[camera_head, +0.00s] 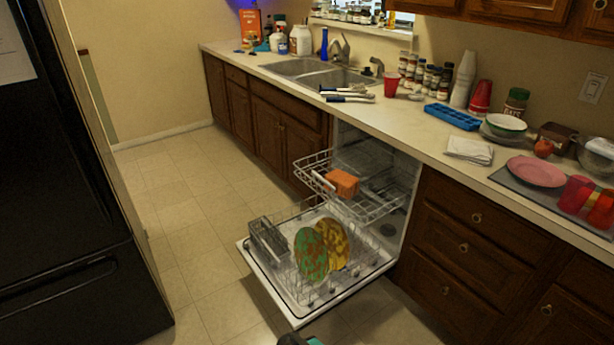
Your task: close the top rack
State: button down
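The dishwasher stands open under the counter, with its door (292,313) lowered flat. The top rack (312,163) is a white wire rack, pulled partly out of the tub. An orange block-like item (342,182) sits in it near the front left. The bottom rack (297,285) is out over the door and holds a green patterned plate (311,255) and a yellow patterned plate (333,243), both on edge. A dark and teal part at the bottom edge appears to be mine. My gripper's fingers cannot be made out.
A grey cutlery basket (268,240) sits at the bottom rack's left. Drawers (470,245) flank the dishwasher on the right. A black fridge (70,190) stands at the left. The tiled floor (190,200) between is clear. The counter (400,120) holds cups, jars and dishes.

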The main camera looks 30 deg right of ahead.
aim_at(315, 175)
jog(key=u, duration=0.2)
jog(key=i, duration=0.85)
jog(key=u, duration=0.25)
